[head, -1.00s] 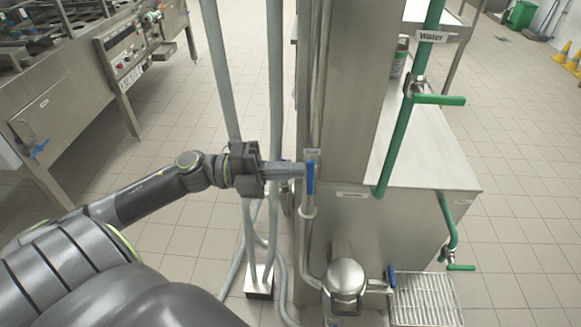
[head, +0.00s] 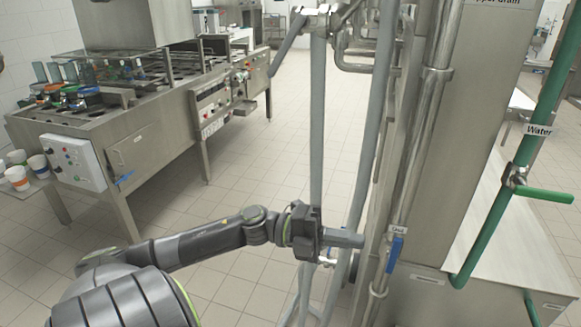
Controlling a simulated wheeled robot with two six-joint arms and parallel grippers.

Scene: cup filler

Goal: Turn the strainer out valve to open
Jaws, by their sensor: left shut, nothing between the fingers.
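A blue valve handle (head: 395,253) hangs along a vertical steel pipe (head: 432,110) at the right of centre. It points downward, roughly in line with the pipe. A small label (head: 397,231) sits at its top; its text is too small to read surely. My left gripper (head: 362,241) is shut and empty. Its tips point right and end a little left of the blue handle, with a small gap in the picture. The right gripper is out of view.
A green pipe (head: 485,235) labelled Water, with a green lever (head: 543,195), runs at the right beside a steel cabinet (head: 440,300). Grey hoses hang behind my gripper. A steel machine (head: 140,150) and paper cups (head: 17,177) stand at the left. Tiled floor is open between.

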